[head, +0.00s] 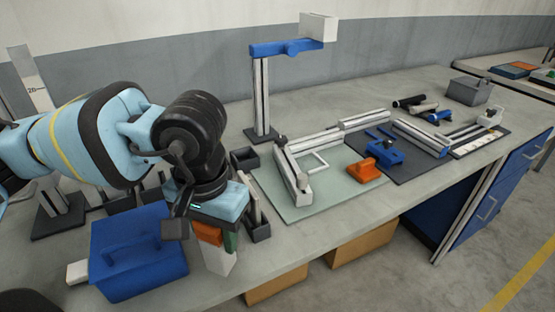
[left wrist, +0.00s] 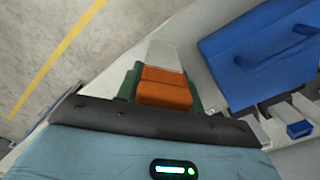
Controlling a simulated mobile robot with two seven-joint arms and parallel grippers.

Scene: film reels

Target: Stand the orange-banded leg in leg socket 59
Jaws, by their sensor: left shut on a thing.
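The orange-banded leg (head: 207,234) hangs from my left gripper (head: 217,238) at the table's front edge. Its orange band is between the jaws, and its pale white end (head: 218,262) points down. In the left wrist view the orange band (left wrist: 165,90) lies between green pieces on both sides, with the pale end (left wrist: 165,54) beyond. The left gripper is shut on the leg. Dark square sockets stand near it: an empty-looking one (head: 244,159) behind, and one (head: 260,231) just right of the gripper. No number 59 is readable. My right gripper is not in view.
A blue lidded box (head: 138,255) stands just left of the gripper. A tall post (head: 261,98) with a blue arm and white block stands behind. A pale green mat (head: 325,200) carries grey rails and an orange block (head: 364,171). A dark mat (head: 405,165) lies farther right.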

